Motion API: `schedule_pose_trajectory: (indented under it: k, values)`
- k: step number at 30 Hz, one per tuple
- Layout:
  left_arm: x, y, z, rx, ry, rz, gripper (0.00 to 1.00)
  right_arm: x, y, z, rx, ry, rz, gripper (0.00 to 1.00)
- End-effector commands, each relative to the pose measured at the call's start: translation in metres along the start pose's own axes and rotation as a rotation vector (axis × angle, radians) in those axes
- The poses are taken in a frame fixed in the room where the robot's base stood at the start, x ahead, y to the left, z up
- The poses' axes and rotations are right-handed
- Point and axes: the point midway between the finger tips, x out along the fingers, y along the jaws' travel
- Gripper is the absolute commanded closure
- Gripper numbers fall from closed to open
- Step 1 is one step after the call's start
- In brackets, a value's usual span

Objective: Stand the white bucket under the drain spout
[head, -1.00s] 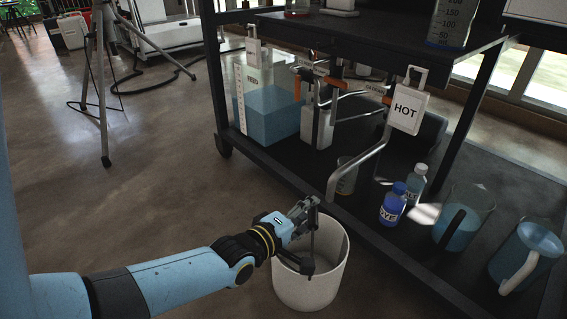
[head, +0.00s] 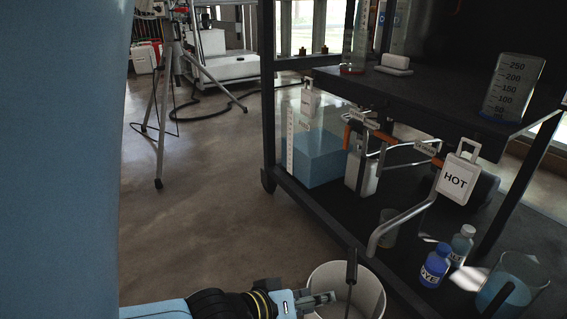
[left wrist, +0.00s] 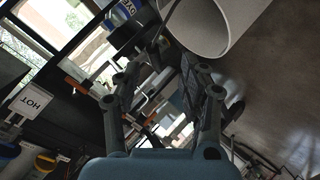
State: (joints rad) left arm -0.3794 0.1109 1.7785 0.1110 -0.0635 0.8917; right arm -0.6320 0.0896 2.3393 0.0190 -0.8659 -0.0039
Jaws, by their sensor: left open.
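The white bucket (head: 374,293) stands on the floor in front of the cart's lower shelf, cut off by the bottom of the head view. In the left wrist view its pale wall and open mouth (left wrist: 222,38) show at top right. The drain spout (head: 405,216) is a bent metal pipe; its open end hangs at the shelf edge, behind and right of the bucket in the head view. My left gripper (head: 340,290) is open at the bucket's left side, one dark finger showing against the bucket's mouth. I cannot tell whether it touches. My right gripper is out of view.
A HOT tag (head: 455,179) hangs by the pipes. A blue-capped bottle (head: 435,265), a paler bottle (head: 462,245) and a beaker (head: 512,283) stand on the lower shelf (head: 340,222). A tripod (head: 160,110) stands at the back left. The floor left of the cart is clear.

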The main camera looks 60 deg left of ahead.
Motion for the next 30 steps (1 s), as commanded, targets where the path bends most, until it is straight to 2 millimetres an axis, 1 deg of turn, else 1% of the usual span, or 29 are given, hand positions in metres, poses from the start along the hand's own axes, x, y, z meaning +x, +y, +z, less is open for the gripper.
schedule_pose_trajectory:
  k: [1, 2, 3, 6, 9, 11, 14, 30]
  values:
    - [-0.019, 0.006, 0.004, 0.158, -0.061, -0.053, 0.58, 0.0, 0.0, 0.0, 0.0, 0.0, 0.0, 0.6]
    - [-0.029, 0.008, 0.007, 0.259, -0.103, -0.084, 0.58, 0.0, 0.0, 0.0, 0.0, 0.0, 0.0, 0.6]
    - [-0.044, 0.011, 0.009, 0.388, -0.161, -0.12, 0.58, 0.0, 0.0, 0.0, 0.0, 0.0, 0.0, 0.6]
    - [-0.08, 0.016, 0.011, 0.661, -0.297, -0.181, 0.58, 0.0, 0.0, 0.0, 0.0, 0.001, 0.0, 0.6]
    - [-0.107, 0.019, 0.01, 0.841, -0.399, -0.209, 0.58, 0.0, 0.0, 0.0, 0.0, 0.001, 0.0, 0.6]
    - [-0.117, 0.021, 0.009, 0.903, -0.438, -0.215, 0.58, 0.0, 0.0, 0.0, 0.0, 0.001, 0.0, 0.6]
    - [-0.123, 0.021, 0.009, 0.947, -0.465, -0.219, 0.58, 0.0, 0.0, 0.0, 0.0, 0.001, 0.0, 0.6]
    - [-0.122, 0.021, 0.009, 0.946, -0.464, -0.219, 0.58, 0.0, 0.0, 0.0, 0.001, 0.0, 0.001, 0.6]
